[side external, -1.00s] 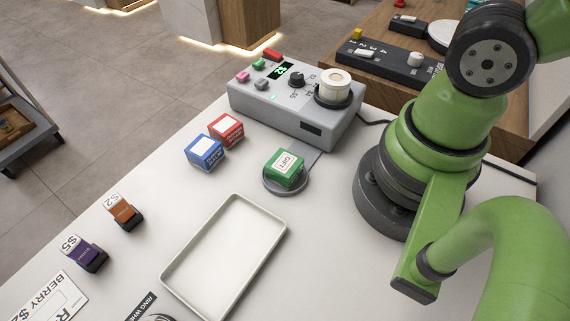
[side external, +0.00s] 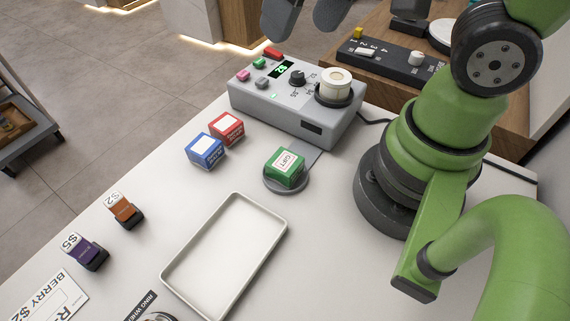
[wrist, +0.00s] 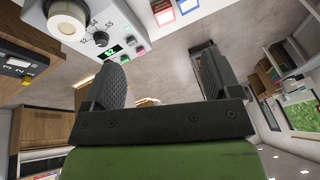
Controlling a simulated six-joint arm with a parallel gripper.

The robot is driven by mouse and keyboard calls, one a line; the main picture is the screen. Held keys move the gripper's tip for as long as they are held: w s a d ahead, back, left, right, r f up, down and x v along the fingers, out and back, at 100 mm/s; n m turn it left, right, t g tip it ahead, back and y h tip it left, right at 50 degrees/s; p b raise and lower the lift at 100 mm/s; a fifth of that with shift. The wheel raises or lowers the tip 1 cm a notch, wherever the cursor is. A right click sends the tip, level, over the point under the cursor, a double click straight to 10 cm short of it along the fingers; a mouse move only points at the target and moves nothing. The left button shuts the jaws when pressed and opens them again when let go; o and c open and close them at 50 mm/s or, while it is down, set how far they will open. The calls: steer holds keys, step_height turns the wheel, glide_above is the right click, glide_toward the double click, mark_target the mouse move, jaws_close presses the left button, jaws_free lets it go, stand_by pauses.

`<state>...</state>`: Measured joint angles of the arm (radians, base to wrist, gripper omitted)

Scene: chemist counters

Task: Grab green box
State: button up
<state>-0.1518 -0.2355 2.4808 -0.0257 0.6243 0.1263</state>
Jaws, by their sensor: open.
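The green box (side external: 285,168) with a white "GIFT" label sits on a round grey pad (side external: 272,187) in front of the control box. My gripper (side external: 306,14) shows only in part at the top edge of the side view, high above and behind the control box and apart from the green box. In the wrist view my gripper (wrist: 158,80) has its two dark fingers spread with nothing between them. The green box is not seen in the wrist view.
The grey control box (side external: 290,110) has buttons, a dial and a white cylinder (side external: 334,84) on top. A red box (side external: 226,129) and a blue box (side external: 204,151) stand left of the green one. An empty white tray (side external: 180,257) lies in front. Orange (side external: 124,211) and purple (side external: 88,251) items stand at left.

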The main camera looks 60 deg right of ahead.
mark_target(287, 162)
steer(key=a+f+n+g, duration=0.1)
steer(key=f, duration=0.3)
steer(key=a+f+n+g+h, duration=0.1)
steer(key=f, duration=0.3)
steer(key=a+f+g, duration=0.1)
steer(key=f+g, duration=0.1)
steer(key=f, duration=0.3)
steer(key=shift+f+n, duration=0.1)
steer(key=shift+n, duration=0.3)
steer(key=shift+a+f, duration=0.15)
steer(key=shift+f, duration=2.4)
steer(key=shift+a+f, duration=0.15)
steer(key=shift+f, duration=2.4)
steer(key=shift+c, duration=0.5)
steer(key=c, duration=1)
steer(key=shift+r, duration=0.15)
